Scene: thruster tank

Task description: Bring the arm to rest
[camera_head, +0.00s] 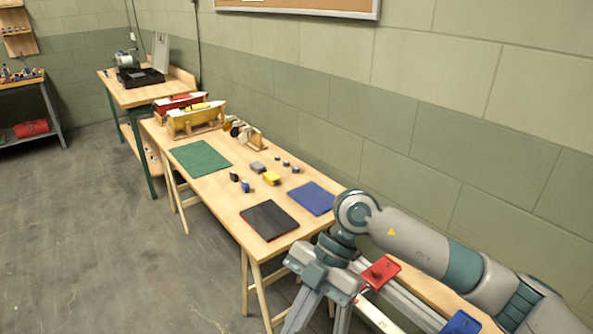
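My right arm comes in from the lower right, bends at a rounded grey-and-teal joint, and points down. My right gripper (320,314) hangs at the bottom of the view, over or in front of the near part of the long wooden table (222,200). Its two grey fingers stand apart with a gap between them and nothing visible in it. The fingertips run close to or past the picture's lower edge. My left gripper is not in view.
The table bears a green mat (201,157), a dark mat (269,219), a blue mat (311,198), a yellow block (271,178), several small parts, and yellow (196,116) and red (178,102) boat hulls. A red piece (381,271) lies beside my arm. Floor at left is clear.

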